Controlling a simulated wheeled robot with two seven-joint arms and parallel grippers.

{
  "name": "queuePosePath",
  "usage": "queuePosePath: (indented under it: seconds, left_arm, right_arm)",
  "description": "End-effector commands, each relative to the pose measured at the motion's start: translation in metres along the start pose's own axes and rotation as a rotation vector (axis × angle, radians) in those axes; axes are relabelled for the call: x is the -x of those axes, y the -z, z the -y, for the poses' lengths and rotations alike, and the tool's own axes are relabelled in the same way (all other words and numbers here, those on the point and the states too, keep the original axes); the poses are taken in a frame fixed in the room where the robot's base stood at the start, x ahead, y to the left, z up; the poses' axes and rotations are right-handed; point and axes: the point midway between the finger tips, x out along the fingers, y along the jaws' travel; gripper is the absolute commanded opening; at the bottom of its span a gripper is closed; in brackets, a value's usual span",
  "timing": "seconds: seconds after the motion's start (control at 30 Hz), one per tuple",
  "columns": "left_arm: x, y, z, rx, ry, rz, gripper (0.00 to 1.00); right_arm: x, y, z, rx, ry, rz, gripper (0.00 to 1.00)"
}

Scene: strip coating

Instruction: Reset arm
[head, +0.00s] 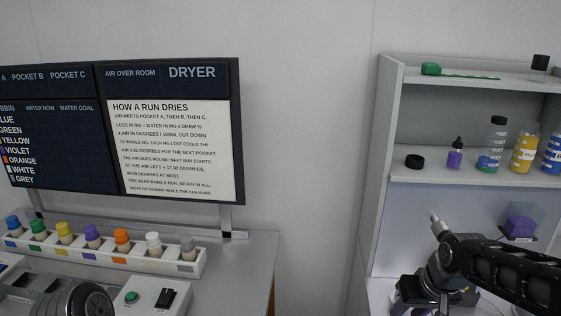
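Neither gripper's fingertips can be made out. A dark rounded part of my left arm shows at the bottom left of the head view, in front of the counter. A black slotted link, which appears to be part of my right arm, comes in from the right edge. It passes in front of the lower shelf area and overlaps a microscope (437,225). What either gripper holds is hidden.
A bobbin rack (130,262) with several coloured bobbins stands on the grey counter (246,262), near a green button (131,297) and a black switch (167,298). A shelf unit (396,120) at right holds bottles.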

Motion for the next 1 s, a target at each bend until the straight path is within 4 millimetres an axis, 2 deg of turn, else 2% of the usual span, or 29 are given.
queuePosePath:
  seconds: [0.13, 0.27, 0.3, 0.37, 0.4, 0.47, 0.5, 0.6, 0.7, 0.8, 0.9, 1.0]
  left_arm:
    - [0.0, 0.0, 0.0, 0.0, 0.0, 0.0, 0.79]
    - [0.0, 0.0, 0.0, 0.0, 0.0, 0.0, 0.79]
    - [0.0, 0.0, 0.0, 0.0, 0.0, 0.0, 0.79]
    - [0.0, 0.0, 0.0, 0.0, 0.0, 0.0, 0.79]
    - [0.0, 0.0, 0.0, 0.0, 0.0, 0.0, 0.79]
    - [0.0, 0.0, 0.0, 0.0, 0.0, 0.0, 0.79]
    - [0.0, 0.0, 0.0, 0.0, 0.0, 0.0, 0.79]
    - [0.0, 0.0, 0.0, 0.0, 0.0, 0.0, 0.79]
    - [0.0, 0.0, 0.0, 0.0, 0.0, 0.0, 0.79]
    - [0.0, 0.0, 0.0, 0.0, 0.0, 0.0, 0.79]
    - [0.0, 0.0, 0.0, 0.0, 0.0, 0.0, 0.79]
    - [0.0, 0.0, 0.0, 0.0, 0.0, 0.0, 0.79]
  right_arm:
    - [-0.046, 0.003, 0.029, 0.006, 0.067, -0.067, 0.34]
    - [-0.111, -0.016, 0.066, -0.009, 0.142, -0.107, 0.34]
    - [-0.136, -0.031, 0.079, -0.022, 0.166, -0.108, 0.34]
    - [-0.171, -0.06, 0.097, -0.045, 0.195, -0.102, 0.34]
    - [-0.192, -0.084, 0.107, -0.063, 0.209, -0.09, 0.34]
    - [-0.218, -0.122, 0.12, -0.09, 0.221, -0.06, 0.34]
    - [-0.232, -0.149, 0.127, -0.105, 0.226, -0.032, 0.34]
    - [-0.254, -0.215, 0.141, -0.134, 0.232, 0.057, 0.34]
    - [-0.263, -0.271, 0.151, -0.144, 0.238, 0.16, 0.34]
    - [-0.266, -0.308, 0.158, -0.144, 0.245, 0.24, 0.34]
    - [-0.268, -0.326, 0.161, -0.144, 0.249, 0.28, 0.34]
    - [-0.269, -0.329, 0.161, -0.146, 0.249, 0.288, 0.34]
